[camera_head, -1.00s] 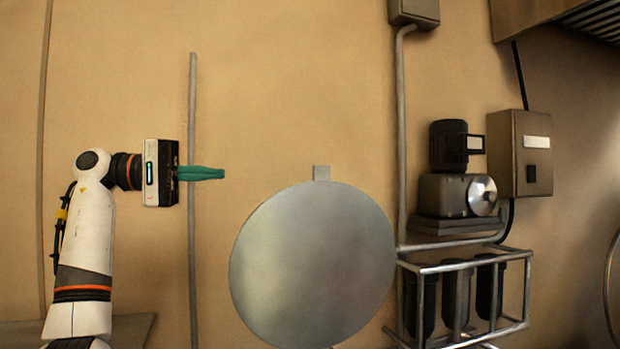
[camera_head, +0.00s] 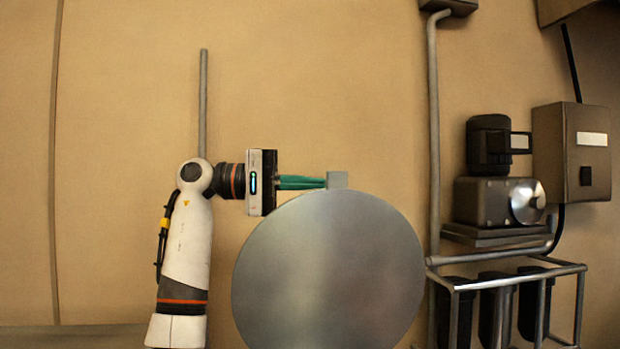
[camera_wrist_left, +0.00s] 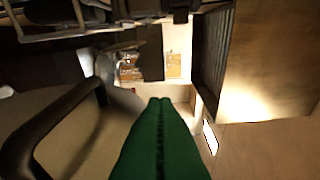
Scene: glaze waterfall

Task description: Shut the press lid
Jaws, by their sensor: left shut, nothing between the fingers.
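The press lid (camera_head: 328,275) is a large round grey metal disc standing raised, with a small square tab (camera_head: 337,180) at its top edge. My left gripper (camera_head: 322,183) is shut and empty, its green fingers pointing right above the lid's upper rim. In the head view its fingertips are at the tab's left side; I cannot tell whether they touch it. The left wrist view shows the closed green fingers (camera_wrist_left: 160,140) and a dark curved bar (camera_wrist_left: 60,122) to their left. My right gripper is not in view.
A pump-like machine (camera_head: 487,200) sits on a metal pipe frame (camera_head: 510,277) to the right, with dark cylinders below. A grey box (camera_head: 572,150) hangs on the wall behind. A vertical pipe (camera_head: 434,130) stands right of the lid. Wall space above the lid is clear.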

